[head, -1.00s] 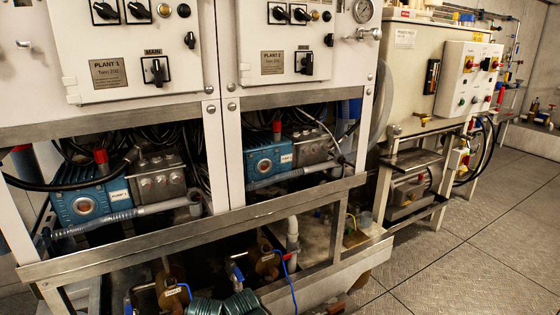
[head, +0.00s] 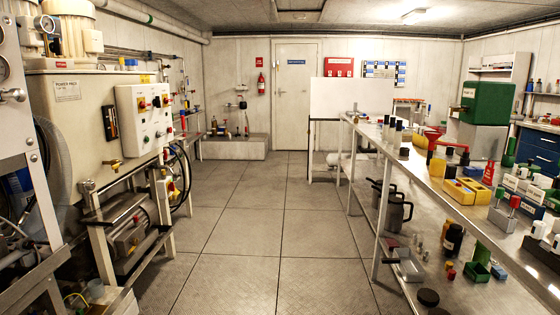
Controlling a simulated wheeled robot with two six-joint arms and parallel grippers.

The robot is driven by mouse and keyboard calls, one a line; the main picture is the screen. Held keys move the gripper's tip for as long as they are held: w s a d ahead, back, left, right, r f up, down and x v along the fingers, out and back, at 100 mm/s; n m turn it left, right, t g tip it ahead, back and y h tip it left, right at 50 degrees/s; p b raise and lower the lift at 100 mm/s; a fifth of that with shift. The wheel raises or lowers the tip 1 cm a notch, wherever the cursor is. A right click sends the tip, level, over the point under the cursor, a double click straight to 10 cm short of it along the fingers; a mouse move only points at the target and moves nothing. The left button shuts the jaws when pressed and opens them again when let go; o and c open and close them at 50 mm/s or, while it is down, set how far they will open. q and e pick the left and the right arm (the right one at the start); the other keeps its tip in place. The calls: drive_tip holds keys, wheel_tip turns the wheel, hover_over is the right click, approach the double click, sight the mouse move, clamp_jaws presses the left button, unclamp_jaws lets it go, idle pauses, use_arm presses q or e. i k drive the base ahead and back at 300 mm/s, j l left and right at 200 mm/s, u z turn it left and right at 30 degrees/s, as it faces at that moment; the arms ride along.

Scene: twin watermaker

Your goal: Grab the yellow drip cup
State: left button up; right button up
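I cannot tell for certain which thing is the yellow drip cup. A small yellow piece (head: 451,274) sits beside a small red one on the lower shelf of the right bench. Yellow boxy containers (head: 460,191) stand on the bench top, with another yellow container (head: 437,166) farther back. A thin yellow tube (head: 76,298) shows at the bottom left, near a small pale cup (head: 96,289) in the machine frame. Neither of my grippers is in view.

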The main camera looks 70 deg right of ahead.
sight(438, 166)
drive_tip(key=z, duration=3.45)
